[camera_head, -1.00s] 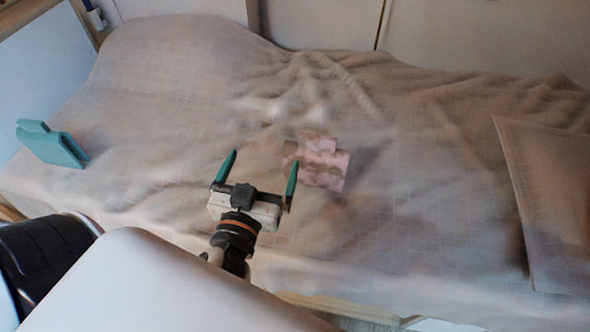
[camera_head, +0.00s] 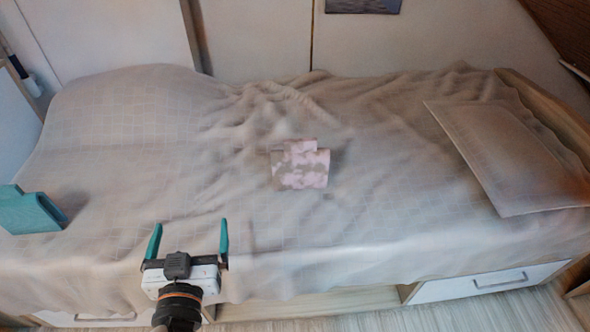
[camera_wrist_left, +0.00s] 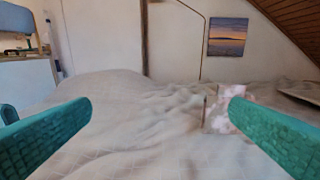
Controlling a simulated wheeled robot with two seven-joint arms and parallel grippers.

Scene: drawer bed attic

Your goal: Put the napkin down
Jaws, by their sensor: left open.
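A pink and grey-brown patterned folded napkin (camera_head: 301,167) lies on the middle of the beige bed cover. It also shows in the left wrist view (camera_wrist_left: 222,112), partly behind the right-hand finger.
The bed (camera_head: 130,130) has a rumpled cover. A flat beige pillow (camera_head: 508,155) lies at the right. A drawer front with a handle (camera_head: 490,283) is below the bed's right side. A wall with a picture (camera_head: 362,5) stands behind.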

